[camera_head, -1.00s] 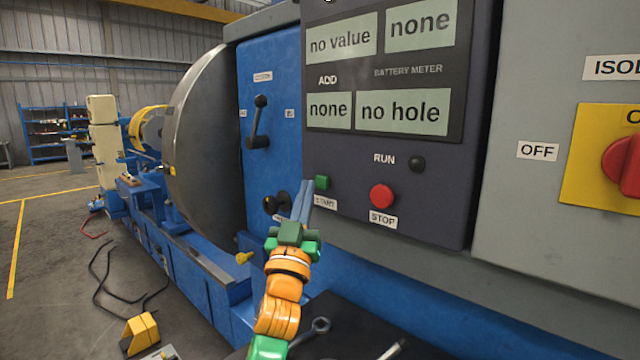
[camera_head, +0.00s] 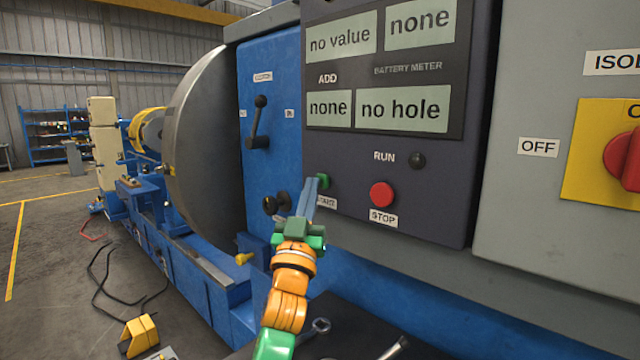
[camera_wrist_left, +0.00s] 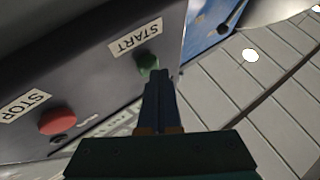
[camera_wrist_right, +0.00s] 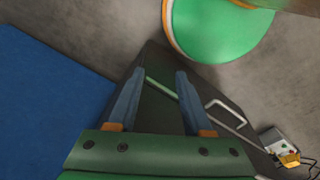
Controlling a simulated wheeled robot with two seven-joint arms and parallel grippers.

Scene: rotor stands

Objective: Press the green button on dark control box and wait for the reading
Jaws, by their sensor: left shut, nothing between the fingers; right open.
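The dark control box (camera_head: 345,158) has a green START button (camera_head: 324,181), a red STOP button (camera_head: 381,194) and a dark RUN lamp (camera_head: 417,161). Its displays read "no value" (camera_head: 341,39), "none" twice and "no hole". My left gripper (camera_head: 313,180) is shut and empty, its tips at the green button and covering part of it. In the left wrist view the tips (camera_wrist_left: 160,74) sit just by the green button (camera_wrist_left: 148,63); I cannot tell whether they touch it. My right gripper (camera_wrist_right: 156,75) shows only in its wrist view, open and empty.
A red rotary switch (camera_head: 622,162) on a yellow plate sits at the right. A lever (camera_head: 258,122) and dark knobs (camera_head: 276,203) are on the blue panel left of the box. A dark surface with tools (camera_head: 350,330) lies below; a large grey disc (camera_head: 205,150) stands left.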

